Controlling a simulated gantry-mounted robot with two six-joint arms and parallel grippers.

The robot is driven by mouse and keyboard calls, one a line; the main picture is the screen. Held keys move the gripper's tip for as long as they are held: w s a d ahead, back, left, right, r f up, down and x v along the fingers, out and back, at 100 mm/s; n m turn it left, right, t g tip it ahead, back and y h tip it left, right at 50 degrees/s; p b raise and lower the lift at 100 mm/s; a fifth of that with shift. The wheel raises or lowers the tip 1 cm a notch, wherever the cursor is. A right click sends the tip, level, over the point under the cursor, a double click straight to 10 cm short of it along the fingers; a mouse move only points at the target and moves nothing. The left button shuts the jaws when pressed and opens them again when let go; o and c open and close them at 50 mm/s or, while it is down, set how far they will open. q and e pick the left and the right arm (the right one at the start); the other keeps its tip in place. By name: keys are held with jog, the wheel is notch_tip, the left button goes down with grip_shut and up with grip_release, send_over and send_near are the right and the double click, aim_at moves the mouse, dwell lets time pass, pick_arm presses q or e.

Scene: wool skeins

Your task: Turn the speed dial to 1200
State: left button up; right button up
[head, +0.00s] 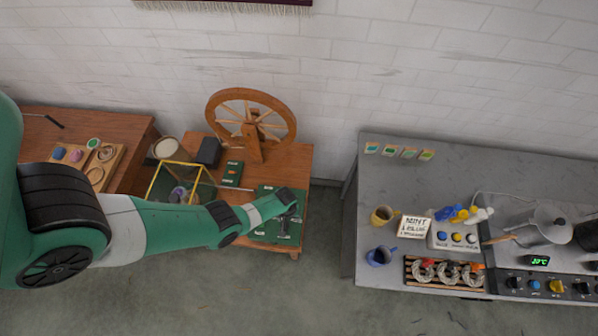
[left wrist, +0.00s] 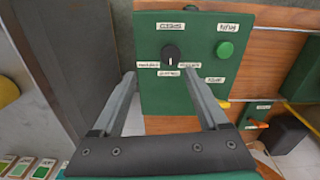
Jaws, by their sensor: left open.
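The speed dial (left wrist: 171,55) is a small black knob with a white mark on a green panel (left wrist: 150,100) in the left wrist view. Small pale labels surround it, too blurred to read with certainty. A round green button (left wrist: 225,49) sits beside it. My left gripper (left wrist: 160,74) is open and empty, its two fingers reaching toward the panel to either side of the dial's lower part. I cannot tell whether they touch it. In the head view my left gripper (head: 289,214) is over the green panel (head: 262,226) and hides the dial. My right gripper is not in view.
A wooden spinning wheel (head: 252,117) stands behind the panel on the brown table. A yellow-framed glass box (head: 166,187) and a dark block (head: 208,152) are to the left. A grey counter (head: 375,165) with cups stands right, across a floor gap.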

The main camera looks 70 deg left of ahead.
pick_arm(q)
notch_tip(320, 180, up, 4)
jog(key=s+p, duration=0.2)
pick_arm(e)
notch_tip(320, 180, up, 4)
pick_arm(q)
jog(key=f+b, duration=1.2)
jog(key=shift+w+a+f, duration=0.1)
jog(key=shift+w+a, duration=0.05)
jog(key=shift+a, duration=0.2)
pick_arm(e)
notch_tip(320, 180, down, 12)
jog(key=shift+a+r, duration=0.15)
pick_arm(q)
grip_shut()
